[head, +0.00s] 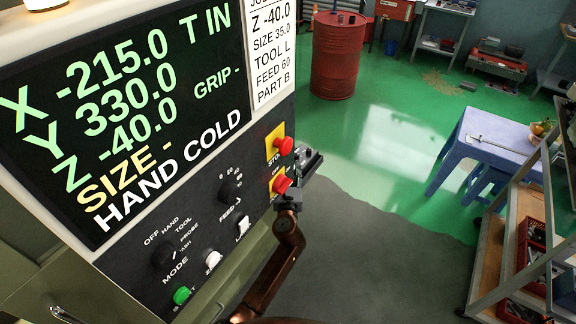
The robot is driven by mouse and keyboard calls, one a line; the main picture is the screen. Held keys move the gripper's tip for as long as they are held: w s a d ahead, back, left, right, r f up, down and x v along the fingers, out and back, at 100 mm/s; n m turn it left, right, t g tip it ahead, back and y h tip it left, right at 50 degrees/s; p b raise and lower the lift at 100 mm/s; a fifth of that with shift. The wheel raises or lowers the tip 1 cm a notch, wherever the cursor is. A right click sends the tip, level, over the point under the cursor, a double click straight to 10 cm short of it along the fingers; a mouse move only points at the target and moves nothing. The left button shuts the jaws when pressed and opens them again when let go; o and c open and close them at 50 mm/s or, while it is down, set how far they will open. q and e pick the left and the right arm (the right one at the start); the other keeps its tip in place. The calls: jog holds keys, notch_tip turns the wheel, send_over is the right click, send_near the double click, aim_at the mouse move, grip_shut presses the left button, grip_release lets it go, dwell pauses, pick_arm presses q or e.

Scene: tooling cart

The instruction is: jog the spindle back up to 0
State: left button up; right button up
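The control screen (120,110) at left reads X -215.0, Y 330.0, Z -40.0, SIZE -, GRIP -, T IN and HAND COLD. The side list (271,45) also shows Z -40.0. Below are the mode knob (163,254), the feed knob (230,190), white buttons (212,260) and a green start button (181,295). Two red buttons (284,146) sit on yellow plates at the panel's right edge. A brown arm, seemingly my left, rises from the bottom centre. Its dark gripper (291,196) is beside the lower red button; its fingers are unclear. The spindle is not visible.
A red drum (337,57) stands on the green floor behind the panel. A blue-grey table (490,137) is at right. A shelf rack (514,225) with red bins fills the lower right. The floor between panel and rack is clear.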

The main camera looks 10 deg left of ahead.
pick_arm(q)
jog(key=h+p, duration=0.1)
jog(key=m+h+p, duration=0.2)
jog(key=shift+a+r+h, duration=0.15)
jog(key=shift+r+h, duration=0.1)
jog(key=shift+h, duration=0.05)
jog(key=shift+m+h+p, duration=0.5)
jog(key=shift+h, duration=0.1)
jog(key=shift+f+m+h, duration=0.2)
jog(key=shift+m+h, duration=0.5)
jog(key=shift+h, duration=0.4)
jog(key=shift+m+g+h+b, duration=0.55)
jog(key=shift+m+h, duration=0.55)
jog(key=shift+h, duration=0.5)
